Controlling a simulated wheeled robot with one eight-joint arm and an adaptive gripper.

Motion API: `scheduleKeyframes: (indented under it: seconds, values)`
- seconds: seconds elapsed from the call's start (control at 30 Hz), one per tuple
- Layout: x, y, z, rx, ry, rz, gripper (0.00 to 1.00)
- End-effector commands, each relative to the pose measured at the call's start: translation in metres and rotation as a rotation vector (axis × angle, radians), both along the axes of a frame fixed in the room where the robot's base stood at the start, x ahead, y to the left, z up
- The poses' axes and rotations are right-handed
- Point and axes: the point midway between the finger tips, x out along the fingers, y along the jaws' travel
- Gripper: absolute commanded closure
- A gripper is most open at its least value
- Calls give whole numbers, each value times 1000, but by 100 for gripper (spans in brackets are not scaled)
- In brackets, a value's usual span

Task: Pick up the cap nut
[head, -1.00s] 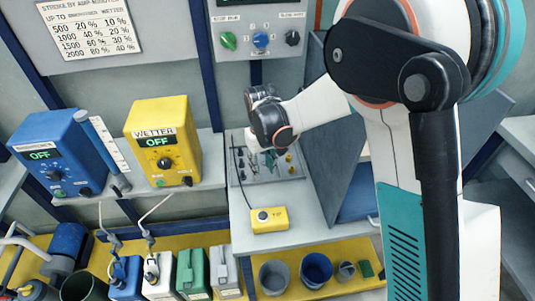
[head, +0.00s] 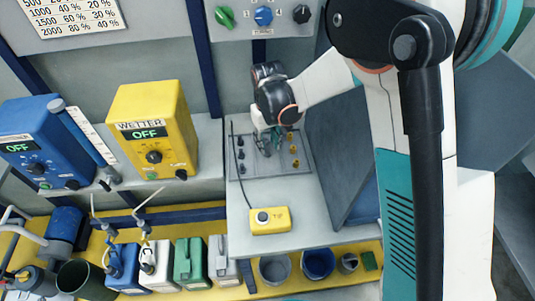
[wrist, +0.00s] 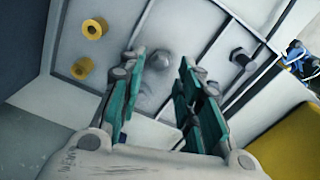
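The cap nut looks like a small grey domed piece (wrist: 160,60) on the pale grey sorting tray (wrist: 200,38) in the wrist view. My gripper (wrist: 162,78) is open, with one teal finger on each side of the nut in the picture. The fingers appear apart from it; the exact height above the tray is hard to tell. In the head view my gripper (head: 268,143) points down over the tray (head: 262,175), and I cannot make out the nut there.
Two brass rings (wrist: 88,48) lie left of the fingers, and a dark bolt-like piece (wrist: 242,58) lies right, past thin dividers. A yellow box (head: 270,221) with a cable stands in front of the tray. A slanted grey panel (head: 335,150) rises close on the right.

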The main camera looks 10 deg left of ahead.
Motion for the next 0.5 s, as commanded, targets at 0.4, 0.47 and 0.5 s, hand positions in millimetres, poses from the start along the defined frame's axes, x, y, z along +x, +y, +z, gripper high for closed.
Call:
scheduleKeyframes:
  seconds: [0.4, 0.47, 0.5]
  values:
    - [-1, 1, -33, 0, 0, 0, 68]
    - [-1, 1, -32, 0, 0, 0, 73]
    - [-1, 1, -32, 0, 0, 0, 82]
